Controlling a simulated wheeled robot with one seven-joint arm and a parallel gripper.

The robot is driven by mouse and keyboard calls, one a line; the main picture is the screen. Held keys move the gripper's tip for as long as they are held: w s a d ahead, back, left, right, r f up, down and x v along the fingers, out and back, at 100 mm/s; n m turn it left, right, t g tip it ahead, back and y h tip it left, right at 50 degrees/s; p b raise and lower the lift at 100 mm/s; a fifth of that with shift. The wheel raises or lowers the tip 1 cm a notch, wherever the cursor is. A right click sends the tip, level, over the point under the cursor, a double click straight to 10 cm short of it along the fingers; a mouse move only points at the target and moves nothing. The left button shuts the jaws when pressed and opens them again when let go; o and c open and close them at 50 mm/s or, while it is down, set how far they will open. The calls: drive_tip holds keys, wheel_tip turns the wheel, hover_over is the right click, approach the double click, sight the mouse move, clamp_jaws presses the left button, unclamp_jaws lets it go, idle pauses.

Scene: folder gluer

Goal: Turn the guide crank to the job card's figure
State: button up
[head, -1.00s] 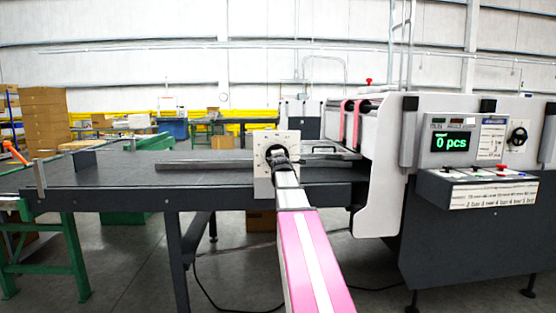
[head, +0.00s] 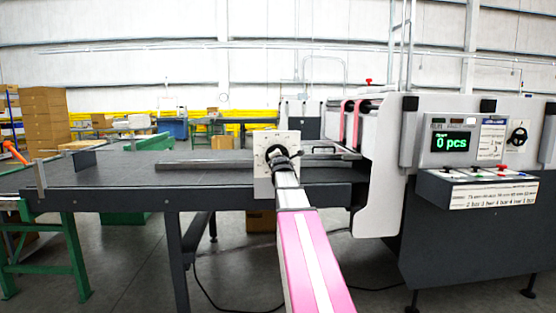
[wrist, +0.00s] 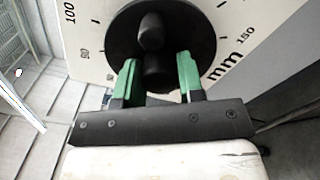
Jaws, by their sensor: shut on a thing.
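The guide crank is a round black disc (wrist: 178,25) on a white dial plate (head: 263,180) at the feed table's side. In the wrist view the dial is tilted, with "100" at upper left, "150" at right and "mm" printed near the disc. My gripper (wrist: 159,75) has its green fingers shut on the crank's black handle (wrist: 155,70), in front of the disc. A rounded black knob (wrist: 151,32) shows just beyond the fingers. In the head view my gripper (head: 279,156) covers much of the crank. The job card (head: 491,142) beside the display is too small to read.
The dark feed table (head: 120,172) extends left of the dial. The gluer's display (head: 450,143) reads "0 pcs" above a control box (head: 490,178). Cartons (head: 44,120) stand far left.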

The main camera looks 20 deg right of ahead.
drive_tip(key=o, duration=0.9)
drive_tip(key=v, duration=1.1)
drive_tip(key=shift+w, duration=0.1)
